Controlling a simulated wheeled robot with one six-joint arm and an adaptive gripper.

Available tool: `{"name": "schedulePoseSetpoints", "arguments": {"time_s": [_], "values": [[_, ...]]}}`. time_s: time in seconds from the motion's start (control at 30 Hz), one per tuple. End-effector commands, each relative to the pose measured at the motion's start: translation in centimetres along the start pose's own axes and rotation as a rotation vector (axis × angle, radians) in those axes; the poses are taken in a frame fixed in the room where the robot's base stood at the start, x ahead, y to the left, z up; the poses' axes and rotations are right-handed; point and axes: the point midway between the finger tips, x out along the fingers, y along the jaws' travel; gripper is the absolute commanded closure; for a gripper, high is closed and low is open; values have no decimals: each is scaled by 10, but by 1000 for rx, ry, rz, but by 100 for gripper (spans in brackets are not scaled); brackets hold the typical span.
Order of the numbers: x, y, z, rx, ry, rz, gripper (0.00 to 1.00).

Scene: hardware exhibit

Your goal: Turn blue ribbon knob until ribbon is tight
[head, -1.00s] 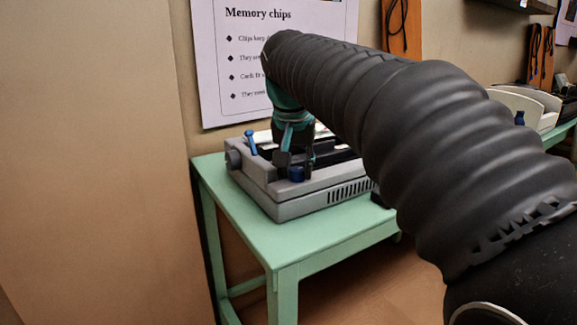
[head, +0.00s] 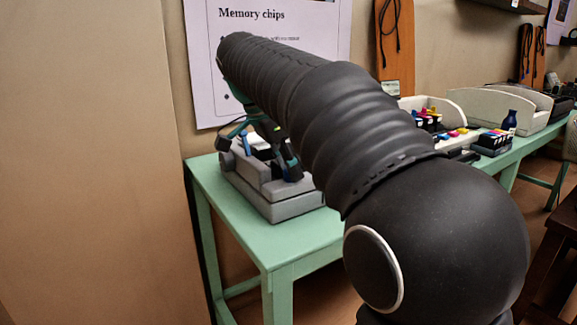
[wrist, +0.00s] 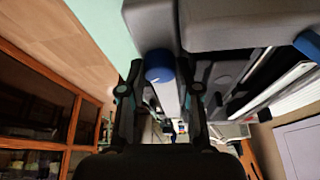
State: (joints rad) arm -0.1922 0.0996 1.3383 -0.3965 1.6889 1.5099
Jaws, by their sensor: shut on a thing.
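My arm hides much of the machine's right side. The ribbon cannot be made out clearly, so its tightness cannot be told.
The green table (head: 240,232) has bare room in front of the machine. A poster (head: 205,70) hangs behind it. Ink cartridges (head: 495,140), white trays and a dark bottle (head: 510,122) stand on a further table at right. A blue lever (wrist: 308,45) sticks up from the machine.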

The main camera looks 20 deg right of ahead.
Motion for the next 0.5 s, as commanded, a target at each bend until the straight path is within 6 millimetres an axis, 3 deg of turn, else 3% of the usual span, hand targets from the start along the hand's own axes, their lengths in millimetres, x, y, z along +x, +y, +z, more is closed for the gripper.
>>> {"name": "schedulePoseSetpoints", "arguments": {"time_s": [0.5], "values": [[2, -2, 0, 430, -1, 185, 100]]}}
